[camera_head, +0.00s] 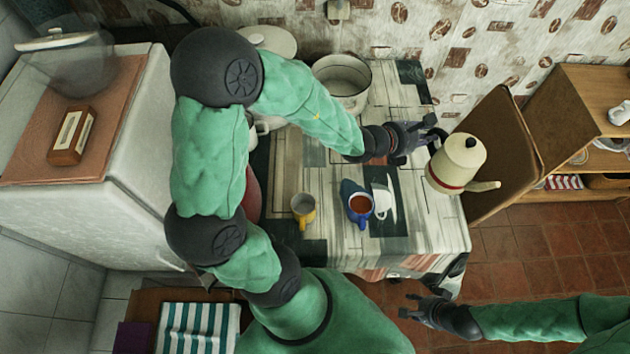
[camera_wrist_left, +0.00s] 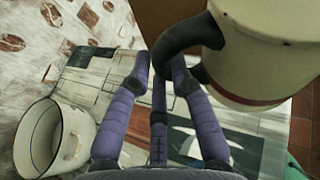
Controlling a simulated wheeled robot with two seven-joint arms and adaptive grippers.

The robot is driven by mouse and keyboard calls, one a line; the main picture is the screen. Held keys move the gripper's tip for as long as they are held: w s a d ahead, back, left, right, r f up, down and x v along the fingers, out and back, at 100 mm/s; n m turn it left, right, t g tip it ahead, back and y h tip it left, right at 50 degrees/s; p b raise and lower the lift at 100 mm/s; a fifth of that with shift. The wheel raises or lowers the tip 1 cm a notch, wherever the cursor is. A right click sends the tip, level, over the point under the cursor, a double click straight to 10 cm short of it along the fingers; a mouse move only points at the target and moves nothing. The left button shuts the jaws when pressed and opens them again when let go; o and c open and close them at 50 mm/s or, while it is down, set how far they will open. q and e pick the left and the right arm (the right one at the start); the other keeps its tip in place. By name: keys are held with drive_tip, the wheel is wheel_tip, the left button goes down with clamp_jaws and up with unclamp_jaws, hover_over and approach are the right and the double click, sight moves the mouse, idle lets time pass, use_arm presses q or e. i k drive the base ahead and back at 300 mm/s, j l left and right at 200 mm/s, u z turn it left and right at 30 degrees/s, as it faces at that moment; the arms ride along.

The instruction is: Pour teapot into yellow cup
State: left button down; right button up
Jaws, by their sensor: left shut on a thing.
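The cream teapot (camera_head: 456,158) with a red band is at the table's right edge in the head view, its spout pointing right and slightly down. My left gripper (camera_head: 430,132) is shut on its dark handle. In the left wrist view the teapot (camera_wrist_left: 265,55) fills the upper right, with the handle at the fingers (camera_wrist_left: 162,75). The yellow cup (camera_head: 303,213) stands upright on the table, left of the teapot; its inside looks pale. My right gripper (camera_head: 412,307) is open and empty, low in front of the table.
A white pot (camera_head: 343,84) stands at the back. A wooden shelf (camera_head: 575,100) is at right.

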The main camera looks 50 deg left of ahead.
sight(303, 205)
drive_tip(key=k+l+u, duration=0.1)
drive_tip(key=u, duration=0.25)
drive_tip(key=k+l+u, duration=0.15)
drive_tip(key=l+u, duration=0.2)
drive_tip(key=j+u, duration=0.15)
drive_tip(key=u, duration=0.3)
drive_tip(key=j+u, duration=0.2)
drive_tip(key=u, duration=0.2)
drive_tip(key=k+j, duration=0.05)
